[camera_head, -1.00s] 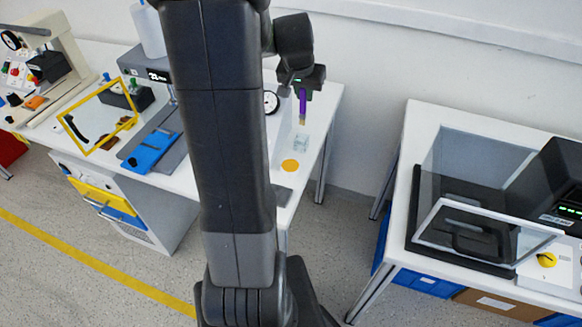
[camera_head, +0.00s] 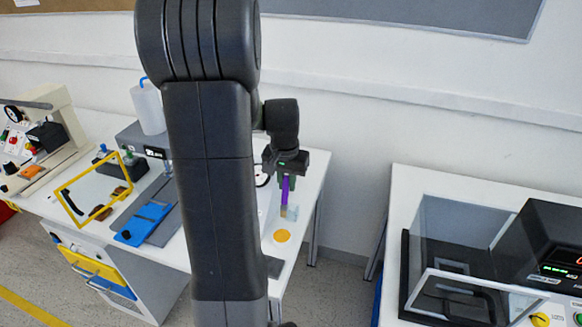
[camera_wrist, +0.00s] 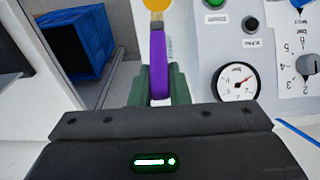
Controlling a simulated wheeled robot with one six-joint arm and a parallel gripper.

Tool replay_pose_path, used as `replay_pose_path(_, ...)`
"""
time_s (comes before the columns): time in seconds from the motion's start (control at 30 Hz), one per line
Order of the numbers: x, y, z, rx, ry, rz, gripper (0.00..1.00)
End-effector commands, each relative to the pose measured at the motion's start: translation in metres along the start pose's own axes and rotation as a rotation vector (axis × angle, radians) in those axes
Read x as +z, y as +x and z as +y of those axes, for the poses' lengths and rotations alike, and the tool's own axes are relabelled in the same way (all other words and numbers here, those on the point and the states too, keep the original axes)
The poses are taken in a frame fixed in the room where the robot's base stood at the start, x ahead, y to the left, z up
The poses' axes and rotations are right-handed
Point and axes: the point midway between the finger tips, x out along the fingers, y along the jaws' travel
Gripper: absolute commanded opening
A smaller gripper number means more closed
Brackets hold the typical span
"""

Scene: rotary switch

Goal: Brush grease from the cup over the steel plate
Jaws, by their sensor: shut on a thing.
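My gripper (camera_head: 287,180) is shut on the purple handle of a brush (camera_head: 285,190), which points down over the white bench. The brush handle also shows in the wrist view (camera_wrist: 159,66) between my gripper's fingers (camera_wrist: 159,88), with a pale tip beyond. A small clear cup (camera_head: 293,212) stands at the brush's lower end; I cannot tell whether the tip is inside or in front of it. An orange disc (camera_head: 283,236) lies on the bench nearer me. A grey plate (camera_head: 274,267), perhaps the steel plate, is partly hidden behind my arm.
A gauge (camera_wrist: 237,81) and knob (camera_wrist: 308,64) sit on a panel in the wrist view. A yellow frame (camera_head: 94,188) and blue fixture (camera_head: 145,221) are on the bench to the left. A second table with a clear-lidded machine (camera_head: 455,250) stands right, across a gap.

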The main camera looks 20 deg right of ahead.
Motion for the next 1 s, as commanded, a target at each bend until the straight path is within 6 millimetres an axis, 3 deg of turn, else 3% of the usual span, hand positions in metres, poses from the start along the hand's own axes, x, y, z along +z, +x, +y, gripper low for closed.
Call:
replay_pose_path(0.27, 0.012, 0.008, -0.001, -0.003, -0.003, -0.057, 0.00)
replay_pose_path(0.8, 0.017, 0.057, -0.001, -0.003, -0.003, -0.054, 0.00)
replay_pose_path(1.0, 0.017, 0.060, -0.001, -0.003, -0.003, -0.054, 0.00)
